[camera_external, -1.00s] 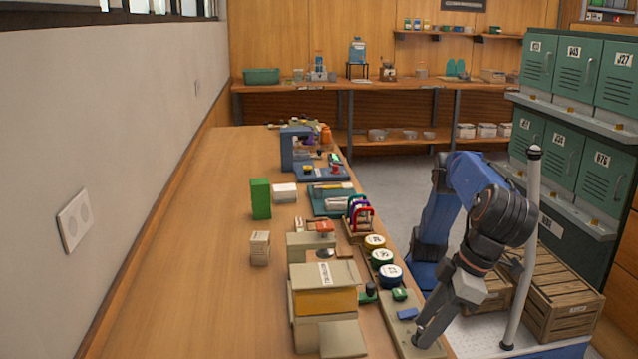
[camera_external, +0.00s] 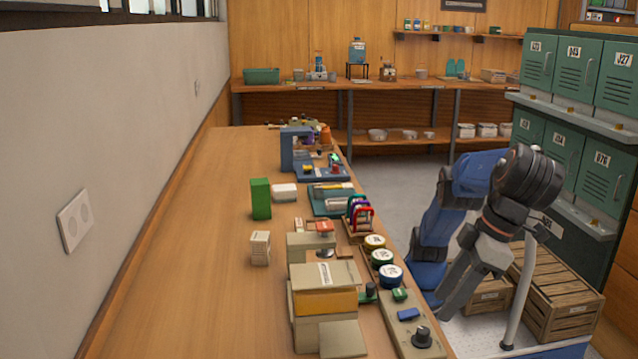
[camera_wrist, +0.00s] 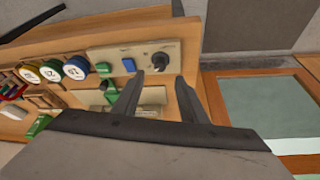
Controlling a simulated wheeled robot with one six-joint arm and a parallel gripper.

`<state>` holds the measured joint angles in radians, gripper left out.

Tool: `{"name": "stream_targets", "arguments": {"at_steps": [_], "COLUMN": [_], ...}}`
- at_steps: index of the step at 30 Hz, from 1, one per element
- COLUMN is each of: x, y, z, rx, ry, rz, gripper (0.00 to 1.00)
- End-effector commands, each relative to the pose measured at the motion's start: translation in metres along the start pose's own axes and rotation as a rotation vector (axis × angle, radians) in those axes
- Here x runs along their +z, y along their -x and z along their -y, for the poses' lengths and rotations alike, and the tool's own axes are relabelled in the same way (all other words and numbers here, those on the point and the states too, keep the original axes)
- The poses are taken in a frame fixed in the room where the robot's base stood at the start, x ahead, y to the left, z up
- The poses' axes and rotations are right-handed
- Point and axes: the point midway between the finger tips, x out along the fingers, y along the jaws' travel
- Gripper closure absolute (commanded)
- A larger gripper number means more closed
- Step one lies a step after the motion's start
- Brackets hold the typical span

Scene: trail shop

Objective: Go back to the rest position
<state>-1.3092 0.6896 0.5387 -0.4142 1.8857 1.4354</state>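My gripper (camera_external: 446,308) hangs at the right edge of the workbench (camera_external: 215,230), pointing down, with the arm bent above it. In the wrist view my gripper (camera_wrist: 160,92) shows two dark fingers spread apart with nothing held between them. A beige panel (camera_external: 404,328) lies on the bench's near right edge and carries a black knob (camera_external: 422,338) and a blue block (camera_external: 408,314). The black knob also shows in the wrist view (camera_wrist: 161,62), beyond the fingers and clear of them.
Round labelled tins (camera_external: 391,276) line the bench edge, beside a beige and orange box (camera_external: 325,300). A white post (camera_external: 524,285) and wooden crates (camera_external: 560,300) stand right of my arm. Green lockers (camera_external: 570,75) rise behind. Grey floor is open beyond the bench.

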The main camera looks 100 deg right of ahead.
Motion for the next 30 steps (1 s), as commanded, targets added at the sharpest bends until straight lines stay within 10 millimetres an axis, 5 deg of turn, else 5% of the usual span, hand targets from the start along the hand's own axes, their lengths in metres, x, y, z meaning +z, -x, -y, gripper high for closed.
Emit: {"name": "stream_targets", "arguments": {"at_steps": [17, 23, 27, 30], "x": [-0.009, -0.088, -0.156, -0.19], "y": [0.001, 0.004, 0.005, 0.002], "z": [-0.001, -0.011, -0.042, -0.075], "rx": [-0.009, -0.087, -0.118, -0.104], "ry": [-0.006, -0.049, -0.073, -0.081], "rz": [-0.005, -0.061, -0.092, -0.085], "gripper": [0.61, 0.61, 0.61, 0.61]}}
